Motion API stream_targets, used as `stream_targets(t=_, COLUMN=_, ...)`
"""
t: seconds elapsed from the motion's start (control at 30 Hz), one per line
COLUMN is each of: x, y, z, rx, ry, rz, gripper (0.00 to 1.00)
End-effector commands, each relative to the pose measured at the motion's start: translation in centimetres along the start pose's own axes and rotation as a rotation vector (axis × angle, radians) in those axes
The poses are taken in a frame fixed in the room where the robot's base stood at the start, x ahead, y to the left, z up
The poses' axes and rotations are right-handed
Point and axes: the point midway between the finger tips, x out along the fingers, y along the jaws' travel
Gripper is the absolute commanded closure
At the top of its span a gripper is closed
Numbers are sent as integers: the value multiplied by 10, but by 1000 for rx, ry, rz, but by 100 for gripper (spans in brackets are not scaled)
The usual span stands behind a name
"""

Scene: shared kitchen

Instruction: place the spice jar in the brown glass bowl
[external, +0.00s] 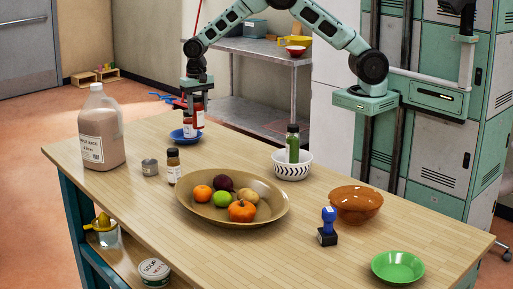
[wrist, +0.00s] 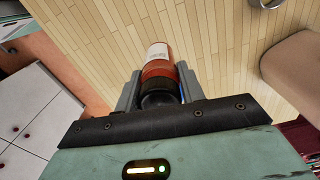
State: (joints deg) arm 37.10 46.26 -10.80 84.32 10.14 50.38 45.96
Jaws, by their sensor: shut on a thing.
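The spice jar, with orange-red contents, a white label and a dark cap, is held by my gripper (external: 190,101) at the far left part of the table; the jar (external: 198,119) shows below the fingers. In the wrist view the jar (wrist: 158,62) sits between the two fingers, cap end toward the palm. It appears above or just behind a blue dish (external: 184,136); the exact height is hard to tell. The brown glass bowl (external: 356,203) stands on the right of the table, well away from my gripper, and looks empty.
Between them stand a white patterned bowl (external: 292,168) with a green bottle in it and a tan platter (external: 222,217) of fruit. A small brown jar (external: 173,166), can (external: 150,167), large jug (external: 99,130), blue stamp (external: 328,226) and green bowl (external: 398,267) also stand on the table.

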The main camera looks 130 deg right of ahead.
Motion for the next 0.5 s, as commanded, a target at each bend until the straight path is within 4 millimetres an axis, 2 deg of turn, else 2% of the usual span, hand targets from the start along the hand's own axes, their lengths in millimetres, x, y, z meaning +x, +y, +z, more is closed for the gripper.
stream_targets(t=0.13, x=-2, y=-6, z=10, rx=-20, ry=0, rz=-1, gripper=87)
stream_targets(t=0.27, x=-2, y=-23, z=46, rx=-85, ry=1, rz=0, gripper=87)
stream_targets(t=0.37, x=-3, y=-41, z=90, rx=-164, ry=2, rz=1, gripper=87)
stream_targets(t=0.5, x=-4, y=-60, z=161, rx=-288, ry=4, rz=1, gripper=87)
